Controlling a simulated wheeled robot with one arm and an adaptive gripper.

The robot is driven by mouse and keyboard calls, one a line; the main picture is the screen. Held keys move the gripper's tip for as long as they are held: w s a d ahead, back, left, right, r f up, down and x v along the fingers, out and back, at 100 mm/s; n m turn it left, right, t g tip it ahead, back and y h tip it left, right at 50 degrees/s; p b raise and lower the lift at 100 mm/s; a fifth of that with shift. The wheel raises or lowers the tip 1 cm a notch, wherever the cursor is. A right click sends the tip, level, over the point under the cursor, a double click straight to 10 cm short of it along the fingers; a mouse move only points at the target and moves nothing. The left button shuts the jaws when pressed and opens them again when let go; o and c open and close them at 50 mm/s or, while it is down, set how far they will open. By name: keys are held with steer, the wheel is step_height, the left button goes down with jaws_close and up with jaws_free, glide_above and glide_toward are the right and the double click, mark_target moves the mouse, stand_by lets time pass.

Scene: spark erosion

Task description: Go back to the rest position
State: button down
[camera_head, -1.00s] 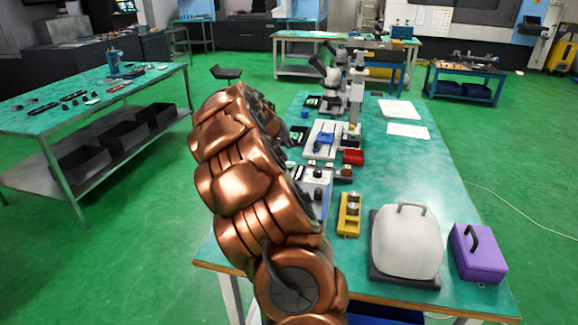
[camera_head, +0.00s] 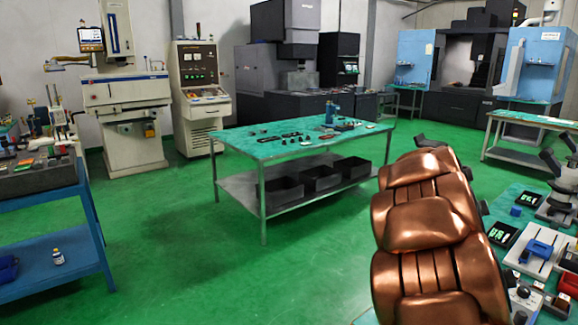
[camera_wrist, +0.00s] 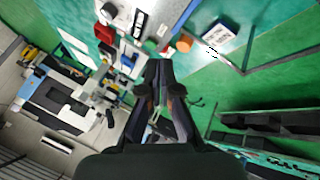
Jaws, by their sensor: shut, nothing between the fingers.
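My gripper (camera_wrist: 162,75) is in the lower middle of the wrist view, with its dark fingers together and nothing between them. It points out over the room, and no object touches it there. In the head view my copper-coloured arm rises at the right, in front of the left edge of the green workbench (camera_head: 517,190). The arm hides part of that bench, and my fingers cannot be made out clearly in the head view.
A green-topped table (camera_head: 290,147) with small tools and dark bins below stands mid-room. A blue cart (camera_head: 50,230) is at the left. Machines line the back wall. Green floor (camera_head: 190,240) is clear between cart and table.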

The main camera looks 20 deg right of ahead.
steer(key=s+a+f+n+y, duration=0.15)
steer(key=s+a, duration=0.35)
steer(key=a, duration=0.6)
steer(key=s+a+f+n+y+p, duration=0.1)
steer(key=s+a+n+y, duration=0.3)
steer(key=a, duration=0.8)
steer(key=s+a+f+y, duration=0.1)
steer(key=s+a, duration=0.5)
steer(key=a, duration=0.5)
steer(key=s+a+f+n+g, duration=0.2)
steer(key=s+a, duration=0.5)
steer(key=s, duration=0.1)
steer(key=shift+s+a+n+y, duration=0.25)
steer(key=shift+s+n+y, duration=0.1)
steer(key=shift+s+y, duration=0.1)
steer(key=shift+d, duration=0.15)
